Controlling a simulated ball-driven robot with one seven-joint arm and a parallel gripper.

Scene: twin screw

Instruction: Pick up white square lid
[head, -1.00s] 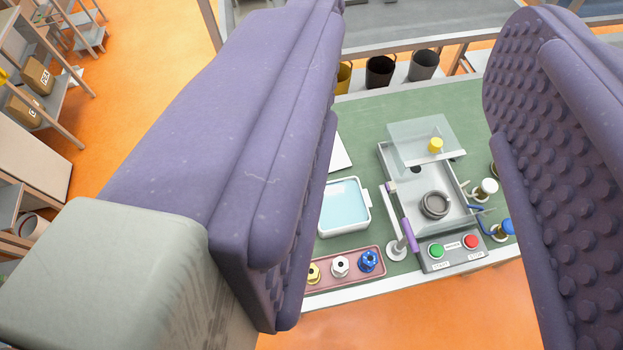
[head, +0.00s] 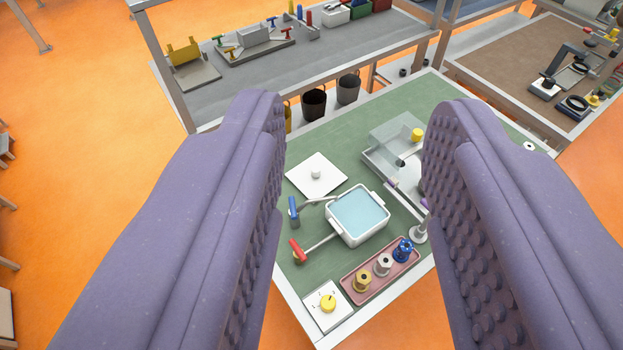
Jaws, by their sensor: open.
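The white square lid (head: 309,181) lies flat on the green worktop, with a small round white knob (head: 316,173) at its middle. It is fully in view, behind and left of a white square basin (head: 333,226) of pale blue liquid. My gripper (head: 355,118) is open, with its two purple studded fingers wide apart in the foreground. The lid shows between the fingers, nearer the left one. The fingers are well short of the worktop and touch nothing.
A blue-handled lever (head: 293,210) and a red-handled lever (head: 298,250) stand left of the basin. A pink tray (head: 348,282) holds several fittings, beside a yellow knob (head: 327,304). A machine with a clear cover (head: 390,140) is partly hidden by my right finger. Dark buckets (head: 314,105) stand behind.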

